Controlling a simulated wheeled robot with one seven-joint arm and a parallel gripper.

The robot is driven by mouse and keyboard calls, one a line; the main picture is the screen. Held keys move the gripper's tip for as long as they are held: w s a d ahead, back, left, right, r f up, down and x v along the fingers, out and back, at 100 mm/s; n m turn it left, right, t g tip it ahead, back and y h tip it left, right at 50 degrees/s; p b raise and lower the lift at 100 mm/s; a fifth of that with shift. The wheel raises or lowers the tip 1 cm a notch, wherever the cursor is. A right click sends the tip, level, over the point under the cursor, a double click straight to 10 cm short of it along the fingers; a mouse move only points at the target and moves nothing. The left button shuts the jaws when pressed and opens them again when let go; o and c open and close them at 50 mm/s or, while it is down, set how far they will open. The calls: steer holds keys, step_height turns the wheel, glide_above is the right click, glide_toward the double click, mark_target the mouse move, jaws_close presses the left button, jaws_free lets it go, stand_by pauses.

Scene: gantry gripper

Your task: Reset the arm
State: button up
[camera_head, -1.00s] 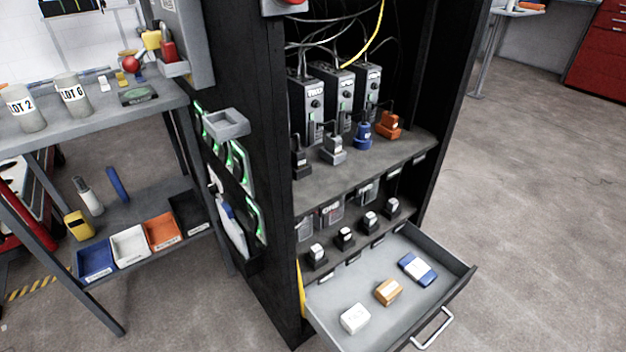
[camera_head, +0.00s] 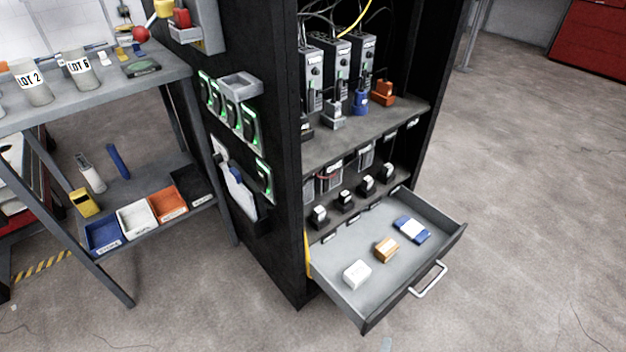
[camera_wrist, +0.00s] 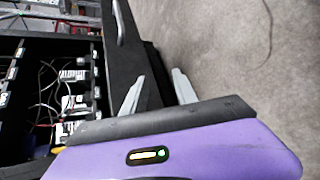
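My gripper (camera_wrist: 158,80) shows in the wrist view with its two pale grey fingers spread apart. I see nothing held between them. The dark side of the cabinet (camera_wrist: 124,50) lies behind the fingers, and I cannot tell how far away it is. The arm does not show clearly in the head view. There the black cabinet (camera_head: 262,190) stands in the middle with its drawer (camera_head: 335,296) pulled open. A white box (camera_head: 357,274), an orange-brown box (camera_head: 386,249) and a blue and white pack (camera_head: 411,229) lie apart in the drawer.
A grey shelf table (camera_head: 125,200) stands at left with cups above and several coloured bins (camera_head: 137,220) below. The cabinet's shelf (camera_head: 355,135) carries wired units. The drawer's handle (camera_head: 428,280) juts out over the floor. Open floor (camera_head: 530,180) lies to the right.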

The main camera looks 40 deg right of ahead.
steer(key=w+a+m+t+y, duration=0.1)
steer(key=a+y, duration=0.5)
steer(key=a, duration=0.2)
steer(key=s+a+r+m+t+y, duration=0.1)
steer(key=a+r+m+t+y, duration=0.5)
steer(key=r, duration=0.5)
steer(key=s+d+r+m+t+h, duration=0.15)
steer(key=s+r, duration=0.25)
steer(key=r, duration=0.8)
steer(key=s+r+m+y, duration=0.15)
steer(key=s+r, duration=0.25)
steer(key=r, duration=0.7)
step_height(320, 180, up, 26)
steer(key=h+p, duration=0.1)
steer(key=p, duration=2.5)
steer(key=shift+w+a+m, duration=0.15)
steer(key=shift+w+m, duration=0.05)
steer(key=shift+m, duration=0.1)
